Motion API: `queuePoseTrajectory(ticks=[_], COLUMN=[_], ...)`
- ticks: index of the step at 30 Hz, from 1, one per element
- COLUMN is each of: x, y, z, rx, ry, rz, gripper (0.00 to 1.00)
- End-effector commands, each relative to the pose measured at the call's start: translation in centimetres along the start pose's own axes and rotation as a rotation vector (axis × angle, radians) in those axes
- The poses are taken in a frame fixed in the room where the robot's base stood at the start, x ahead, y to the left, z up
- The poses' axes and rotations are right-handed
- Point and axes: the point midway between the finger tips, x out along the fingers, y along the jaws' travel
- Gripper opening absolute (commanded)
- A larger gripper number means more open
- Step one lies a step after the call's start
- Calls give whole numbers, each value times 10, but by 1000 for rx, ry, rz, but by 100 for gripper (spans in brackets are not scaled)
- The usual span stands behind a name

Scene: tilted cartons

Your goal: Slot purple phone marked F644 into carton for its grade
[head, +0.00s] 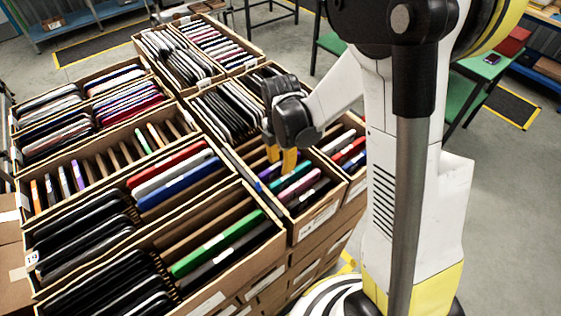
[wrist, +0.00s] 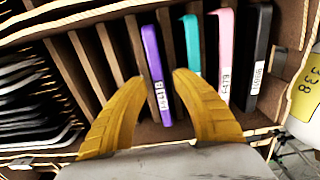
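A purple phone (wrist: 156,75) stands on edge in a slot of a cardboard carton (head: 314,224). It carries a white label whose print I cannot read surely. My gripper (wrist: 158,76) has its two yellow fingers on either side of this phone, with narrow gaps showing, so it looks open around it. In the head view my gripper (head: 283,162) points down into that carton, and the purple phone (head: 265,173) shows partly beside the fingers. Teal (wrist: 192,45), pink (wrist: 226,55) and black (wrist: 259,60) phones with labels stand to the right in the same carton.
A carton at the left (head: 30,211) holds orange, purple and white phones, with empty slots beside them. Cartons with red, white, blue, green and many black devices stand close around. Thin cardboard dividers separate slots. Clear floor (head: 505,190) lies at right.

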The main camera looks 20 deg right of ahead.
Motion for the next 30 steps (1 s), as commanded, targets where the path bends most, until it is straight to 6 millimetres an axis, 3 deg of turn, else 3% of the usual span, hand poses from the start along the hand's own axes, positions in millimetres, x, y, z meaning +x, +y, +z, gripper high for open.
queuePoseTrajectory(ticks=[5, 18, 24, 30], x=[-13, -103, -119, -120], y=[0, 0, 0, 0], z=[0, 0, 0, 0], rx=[0, 0, 0, 0], ry=[0, 0, 0, 0], rz=[0, 0, 0, 0], gripper=[32, 32, 32, 32])
